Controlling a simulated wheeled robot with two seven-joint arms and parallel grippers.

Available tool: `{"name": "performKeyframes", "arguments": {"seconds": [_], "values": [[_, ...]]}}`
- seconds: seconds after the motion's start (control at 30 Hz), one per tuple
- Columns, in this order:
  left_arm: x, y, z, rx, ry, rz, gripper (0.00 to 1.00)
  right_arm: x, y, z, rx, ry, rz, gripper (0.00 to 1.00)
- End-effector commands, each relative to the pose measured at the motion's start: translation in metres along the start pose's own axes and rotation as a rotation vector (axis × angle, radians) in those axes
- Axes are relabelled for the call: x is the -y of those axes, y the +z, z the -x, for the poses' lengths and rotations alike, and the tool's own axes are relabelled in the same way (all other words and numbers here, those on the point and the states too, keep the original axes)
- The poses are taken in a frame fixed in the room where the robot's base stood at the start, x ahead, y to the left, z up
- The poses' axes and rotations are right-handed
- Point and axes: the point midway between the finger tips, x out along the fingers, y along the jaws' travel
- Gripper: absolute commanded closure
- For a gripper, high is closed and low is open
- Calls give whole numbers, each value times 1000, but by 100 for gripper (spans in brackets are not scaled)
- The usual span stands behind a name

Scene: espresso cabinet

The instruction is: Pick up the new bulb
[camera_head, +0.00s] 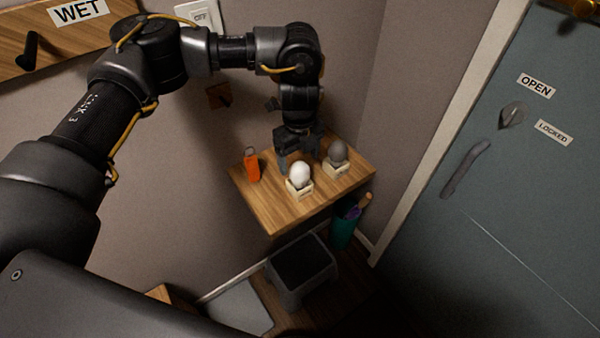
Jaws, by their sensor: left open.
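A white bulb (300,175) sits upright in a small pale holder (299,190) on a wooden shelf (283,214). A dark grey bulb (338,151) sits in a similar holder (336,169) to its right and a little behind. The labels on the holders are too small to read. My left gripper (298,162) points down just behind the white bulb, with its open fingers close to it. I cannot tell whether a finger touches the bulb. The fingers are partly blurred into shadow. My right gripper does not show.
An orange tag or key fob (251,166) stands on the shelf left of the bulbs. Below are a grey step stool or bin (301,272) and a teal container (344,228). A blue-grey door (520,200) with a handle is at right. A light switch (199,15) is on the wall.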

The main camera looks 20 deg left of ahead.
Motion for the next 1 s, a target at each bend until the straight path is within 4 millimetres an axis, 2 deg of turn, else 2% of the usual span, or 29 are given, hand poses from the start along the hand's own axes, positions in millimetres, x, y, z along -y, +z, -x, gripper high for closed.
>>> {"name": "performKeyframes", "arguments": {"seconds": [0.1, 0.23, 0.43, 0.6, 0.87, 1.0], "values": [[1, -1, -3, 0, -1, -2, 24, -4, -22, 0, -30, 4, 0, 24], [1, -1, -7, -1, 0, -3, 24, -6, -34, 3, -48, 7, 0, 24], [0, -2, -32, -4, 3, 0, 24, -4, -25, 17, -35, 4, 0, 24], [1, -2, -52, -2, 0, -1, 24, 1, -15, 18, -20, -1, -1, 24], [1, -1, -56, 1, -1, -3, 24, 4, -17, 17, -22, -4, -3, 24], [1, -1, -55, 0, -1, -3, 41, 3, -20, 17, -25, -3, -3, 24]]}}
